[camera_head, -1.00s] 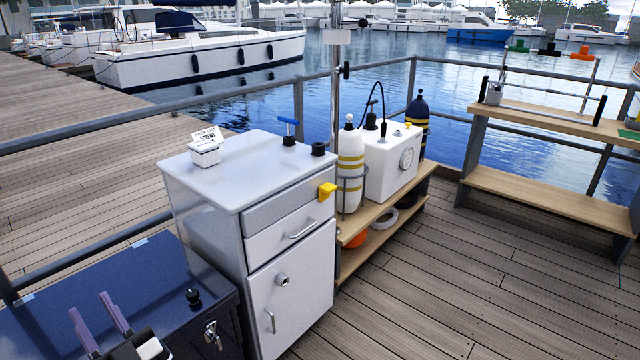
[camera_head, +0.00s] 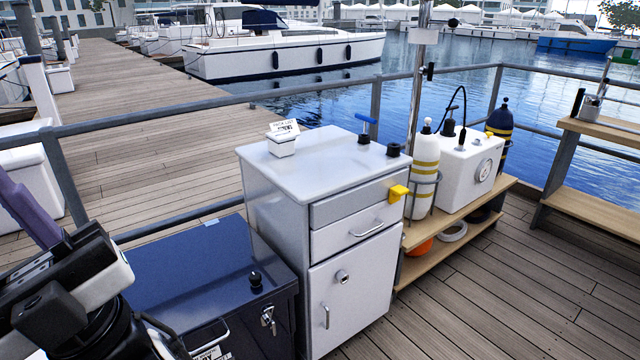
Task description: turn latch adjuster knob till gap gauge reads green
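My gripper (camera_head: 28,208) is at the left edge, with one purple finger showing in part and its tip cut off by the frame. Its dark body fills the lower left corner, and I cannot see the gap between the fingers. A dark blue chest (camera_head: 190,265) stands beyond it, with a small black knob (camera_head: 255,281) upright on its lid and a metal latch (camera_head: 268,319) on its front. My gripper is well left of this knob and apart from it. I cannot tell for sure which knob is the latch adjuster. No green gauge reading is legible.
A white cabinet (camera_head: 355,225) stands right of the chest, with a blue T-handle (camera_head: 366,126), a black knob (camera_head: 393,150) and a yellow piece (camera_head: 398,193).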

